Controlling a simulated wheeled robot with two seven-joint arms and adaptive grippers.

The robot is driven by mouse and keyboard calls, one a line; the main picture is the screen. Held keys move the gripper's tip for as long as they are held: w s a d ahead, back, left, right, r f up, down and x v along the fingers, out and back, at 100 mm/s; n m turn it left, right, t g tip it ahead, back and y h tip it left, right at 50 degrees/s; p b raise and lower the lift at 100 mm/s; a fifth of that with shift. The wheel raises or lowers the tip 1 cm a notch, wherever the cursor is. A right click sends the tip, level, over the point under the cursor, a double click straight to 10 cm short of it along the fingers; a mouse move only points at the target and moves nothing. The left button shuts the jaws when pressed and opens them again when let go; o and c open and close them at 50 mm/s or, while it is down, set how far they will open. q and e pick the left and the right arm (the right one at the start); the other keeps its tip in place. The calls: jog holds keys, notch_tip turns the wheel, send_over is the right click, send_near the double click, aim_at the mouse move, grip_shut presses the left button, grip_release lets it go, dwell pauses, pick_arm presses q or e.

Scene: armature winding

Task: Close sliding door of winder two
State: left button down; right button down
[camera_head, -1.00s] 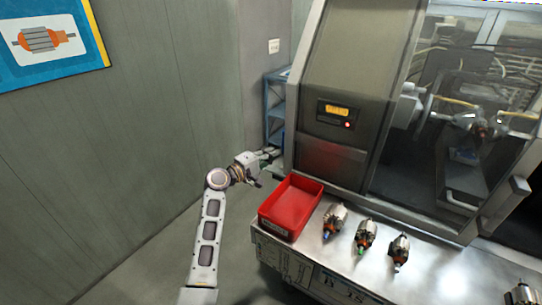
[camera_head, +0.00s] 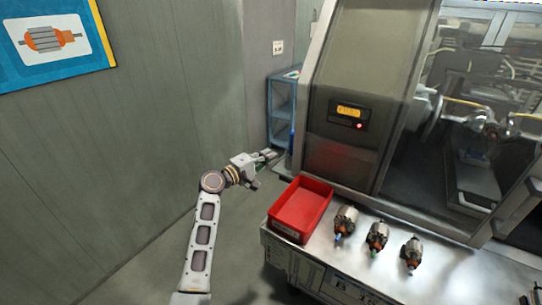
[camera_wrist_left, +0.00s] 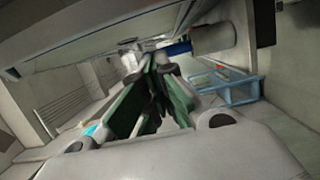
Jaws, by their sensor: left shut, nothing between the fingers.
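The winder (camera_head: 365,95) stands at the right in the head view, a grey cabinet with a lit orange display. Its sliding door (camera_head: 420,200) is a dark see-through panel; the door's right side is cut off by the picture edge, so I cannot tell how far it is open. My left gripper (camera_head: 272,156) is shut and empty, left of the cabinet and apart from the door. Its dark green finger pads (camera_wrist_left: 150,95) show close together in the left wrist view. My right gripper is not in view. Which winder this is cannot be told.
A red bin (camera_head: 301,207) and several armatures (camera_head: 345,220) lie on the metal table (camera_head: 400,282) before the winder. A blue shelf (camera_head: 281,110) stands behind my left gripper; it also shows in the left wrist view (camera_wrist_left: 228,88). Free floor lies along the grey wall (camera_head: 170,110).

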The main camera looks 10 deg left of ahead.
pick_arm(q)
jog(key=b+v, duration=0.1)
jog(key=v, duration=0.6)
jog(key=shift+a, duration=0.15)
jog(key=shift+s, duration=0.1)
dwell(0.4)
